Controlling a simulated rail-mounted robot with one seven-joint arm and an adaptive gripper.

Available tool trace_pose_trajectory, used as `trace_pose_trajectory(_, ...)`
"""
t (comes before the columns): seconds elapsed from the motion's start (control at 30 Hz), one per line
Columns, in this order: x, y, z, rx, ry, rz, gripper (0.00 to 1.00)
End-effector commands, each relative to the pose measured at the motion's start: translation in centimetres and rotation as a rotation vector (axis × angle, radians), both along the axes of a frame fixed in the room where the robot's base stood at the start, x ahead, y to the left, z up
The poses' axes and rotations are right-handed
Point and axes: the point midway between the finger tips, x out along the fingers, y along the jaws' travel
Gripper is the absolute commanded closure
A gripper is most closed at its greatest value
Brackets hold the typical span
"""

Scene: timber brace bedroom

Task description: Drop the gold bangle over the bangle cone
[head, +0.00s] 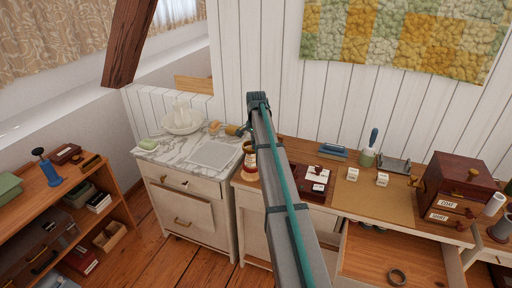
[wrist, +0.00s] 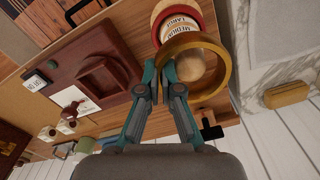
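The gold bangle (wrist: 228,72) is a thick ring in the wrist view. My gripper (wrist: 158,72) has its two teal fingertips close together on the left part of its band. The bangle cone (wrist: 180,32) has a pale rounded wooden tip, a white label band and a red band. The tip shows through the bangle's opening; I cannot tell how far the bangle is down over it. In the head view the cone (head: 250,172) stands at the left end of the wooden desk, with a gold band near its top.
A dark red box (head: 314,182) stands right of the cone. The marble-topped cabinet (head: 165,153) is to the left. An open drawer (head: 375,262) holds a brown ring (head: 397,277). A drawer chest (head: 456,190) stands at the right. The desk's middle is mostly clear.

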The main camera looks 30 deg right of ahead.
Motion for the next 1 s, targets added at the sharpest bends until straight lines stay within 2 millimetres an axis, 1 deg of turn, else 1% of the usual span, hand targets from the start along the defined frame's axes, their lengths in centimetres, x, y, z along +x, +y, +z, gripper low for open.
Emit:
trace_pose_trajectory(0.03, 0.0, 0.0, 0.0, 0.0, 0.0, 0.0, 1.0)
trace_pose_trajectory(0.17, 0.0, 0.0, 0.0, 0.0, 0.0, 0.0, 0.79)
trace_pose_trajectory(0.2, 0.0, 0.0, 0.0, 0.0, 0.0, 0.0, 0.72)
trace_pose_trajectory(0.23, 0.0, 0.0, 0.0, 0.0, 0.0, 0.0, 0.67)
trace_pose_trajectory(0.27, 0.0, 0.0, 0.0, 0.0, -0.001, 0.0, 0.65)
trace_pose_trajectory(0.77, 0.1, 0.0, 0.1, 0.001, -0.002, 0.001, 0.65)
trace_pose_trajectory(0.87, 0.1, 0.0, 0.7, 0.001, -0.002, 0.001, 0.65)
trace_pose_trajectory(0.97, 0.1, 0.0, 1.8, 0.0, -0.003, 0.001, 0.65)
trace_pose_trajectory(1.0, 0.1, 0.0, 2.5, -0.001, -0.004, 0.0, 0.65)
